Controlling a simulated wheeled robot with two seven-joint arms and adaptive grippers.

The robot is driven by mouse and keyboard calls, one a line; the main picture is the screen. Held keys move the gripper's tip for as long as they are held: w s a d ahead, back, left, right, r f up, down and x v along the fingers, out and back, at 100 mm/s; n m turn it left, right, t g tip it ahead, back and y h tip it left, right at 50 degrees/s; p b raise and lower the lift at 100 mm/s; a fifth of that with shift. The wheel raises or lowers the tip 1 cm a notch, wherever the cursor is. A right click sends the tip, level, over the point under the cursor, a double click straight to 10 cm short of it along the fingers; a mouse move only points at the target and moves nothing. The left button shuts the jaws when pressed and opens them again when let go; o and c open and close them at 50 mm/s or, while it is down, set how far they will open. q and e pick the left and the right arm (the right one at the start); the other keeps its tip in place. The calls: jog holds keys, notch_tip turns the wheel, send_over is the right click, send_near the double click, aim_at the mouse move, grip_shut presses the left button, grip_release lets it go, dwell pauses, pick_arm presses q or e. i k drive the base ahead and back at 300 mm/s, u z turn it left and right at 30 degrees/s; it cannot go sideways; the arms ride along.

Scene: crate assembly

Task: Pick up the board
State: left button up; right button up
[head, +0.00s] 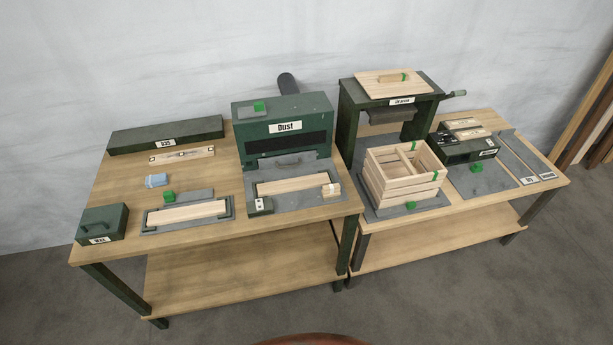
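Several light wooden boards are in the head view. One plain board (187,214) lies flat in a grey fixture (150,230) at the front of the left table. A second board (291,185) lies on the grey bed in front of the green machine labelled "Dust" (254,127). A third, narrow board (182,156) with dark marks near its ends lies further back on the left table. The picture does not show which board is meant. Neither of my grippers is in view.
A slatted wooden crate (405,194) stands on the right table before a green press (352,125) with a wooden lid (393,82) on top.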

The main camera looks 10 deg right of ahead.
aim_at(269, 189)
jog(key=u, duration=0.05)
jog(key=i, duration=0.85)
jog(key=u, duration=0.35)
